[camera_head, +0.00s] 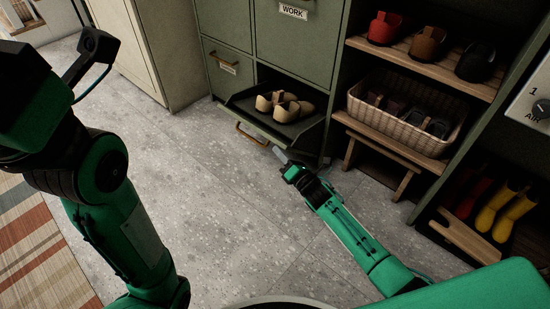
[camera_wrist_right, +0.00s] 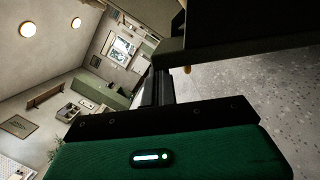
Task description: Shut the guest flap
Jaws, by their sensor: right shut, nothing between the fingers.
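An open green flap (camera_head: 307,132) at the bottom of the shoe cabinet is tilted out, with a brass handle (camera_head: 252,135) on its front edge. Beige shoes (camera_head: 284,104) lie inside it. Its label does not show, so I cannot read whether it says guest. My right gripper (camera_head: 279,155) is shut and empty, close to the front edge of the flap, right of the handle; I cannot tell whether it touches. In the right wrist view a dark panel (camera_wrist_right: 245,25) fills the upper right beyond the fingers (camera_wrist_right: 158,88). My left gripper is not in view; only its arm shows.
The flap marked WORK (camera_head: 293,12) and a labelled flap (camera_head: 227,68) at the left are shut. Right of the open flap stand a wooden stool (camera_head: 385,140), a wicker basket (camera_head: 398,116) and shelves with shoes. The grey floor (camera_head: 215,190) in front is clear.

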